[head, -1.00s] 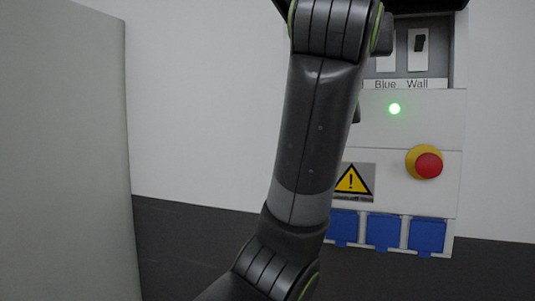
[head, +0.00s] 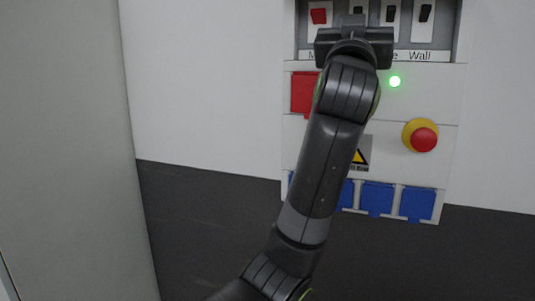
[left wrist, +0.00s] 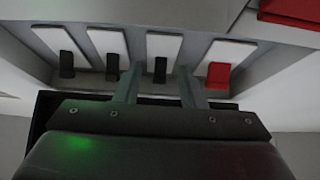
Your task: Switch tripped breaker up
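A row of breakers sits in a grey recess at the top of the wall panel. The red breaker switch (head: 318,16) is at the left; black breaker switches (head: 425,12) are to its right. The left wrist view shows the row reversed, with the red switch (left wrist: 217,75) at the right. My left gripper (head: 354,28) is in front of the row. Its two fingers (left wrist: 158,84) are apart, one on each side of the black switch (left wrist: 160,68) beside the red one, with gaps showing. I cannot tell which breaker is tripped. My right gripper is out of view.
Below the breakers are a red cover (head: 303,92), partly behind my arm, a green light (head: 394,81), a red emergency button (head: 424,139) and blue sockets (head: 377,197). A grey cabinet side (head: 65,150) stands at the left. White wall between is clear.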

